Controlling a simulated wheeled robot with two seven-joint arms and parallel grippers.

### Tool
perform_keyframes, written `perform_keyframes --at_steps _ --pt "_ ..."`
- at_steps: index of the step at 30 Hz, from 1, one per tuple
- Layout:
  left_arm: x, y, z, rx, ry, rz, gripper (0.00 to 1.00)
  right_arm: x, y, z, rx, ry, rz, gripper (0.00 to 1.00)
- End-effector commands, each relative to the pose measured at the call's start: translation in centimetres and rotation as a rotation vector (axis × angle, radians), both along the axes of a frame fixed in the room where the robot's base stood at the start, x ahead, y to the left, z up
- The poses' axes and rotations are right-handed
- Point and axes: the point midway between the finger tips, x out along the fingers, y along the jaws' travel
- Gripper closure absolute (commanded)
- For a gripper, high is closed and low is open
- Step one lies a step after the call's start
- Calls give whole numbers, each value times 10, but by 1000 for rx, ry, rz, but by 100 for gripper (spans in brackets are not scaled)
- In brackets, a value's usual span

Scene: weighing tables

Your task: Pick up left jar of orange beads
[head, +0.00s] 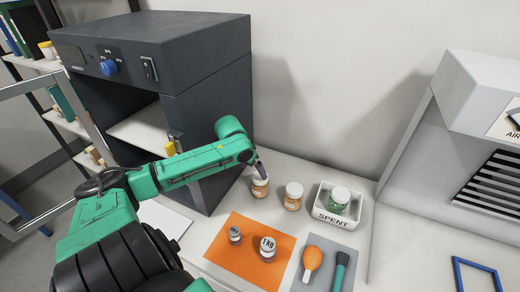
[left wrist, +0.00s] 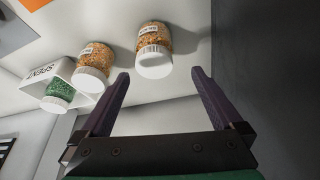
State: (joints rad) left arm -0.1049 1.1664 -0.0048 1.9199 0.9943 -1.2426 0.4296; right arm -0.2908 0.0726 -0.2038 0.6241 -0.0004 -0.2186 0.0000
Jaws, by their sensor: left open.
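The left jar of orange beads (head: 260,188) stands on the white table beside the dark cabinet, with a white lid and a label. My left gripper (head: 260,168) is at its top in the head view, and partly covers it. In the left wrist view the same jar (left wrist: 154,40) lies just beyond and between the open fingertips (left wrist: 160,75), with nothing held. A second jar of orange beads (head: 293,197) stands to its right; it also shows in the left wrist view (left wrist: 94,60). My right gripper is in neither view.
A white SPENT bin (head: 330,218) holds a green-bead jar (head: 340,198). The dark cabinet (head: 210,100) with an open door is close on the left. An orange mat (head: 225,253) bears two weights (head: 267,248); a grey mat (head: 345,258) holds a bulb blower and brush.

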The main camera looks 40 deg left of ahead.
Motion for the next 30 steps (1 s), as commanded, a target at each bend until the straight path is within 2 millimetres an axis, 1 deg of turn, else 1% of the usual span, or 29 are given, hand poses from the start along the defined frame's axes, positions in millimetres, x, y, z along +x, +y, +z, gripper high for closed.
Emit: perform_keyframes --at_steps 2,6,9,11,14,17,18,21,27,28,29,30 --pt "8 0 -15 -5 -2 3 0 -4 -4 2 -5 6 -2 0" --pt "22 0 -50 -4 -1 2 0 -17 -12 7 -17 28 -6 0" --pt "28 1 -66 -3 -1 1 0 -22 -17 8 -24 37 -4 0" --pt "30 2 -72 0 -2 1 0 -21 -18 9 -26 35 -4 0" --pt "35 1 -83 -2 0 0 0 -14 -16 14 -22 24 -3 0" --pt "42 1 -99 -1 1 1 0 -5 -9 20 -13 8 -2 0" --pt "45 1 -108 -3 0 1 0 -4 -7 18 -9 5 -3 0" --pt "49 2 -120 -1 0 -1 0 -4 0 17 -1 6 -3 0" --pt "49 2 -121 2 -1 -1 0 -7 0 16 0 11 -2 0" --pt "49 3 -121 2 -1 -1 4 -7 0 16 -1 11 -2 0" --pt "49 2 -121 2 0 -1 15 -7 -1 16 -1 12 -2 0" --pt "49 3 -121 2 0 -1 31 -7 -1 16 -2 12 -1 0"
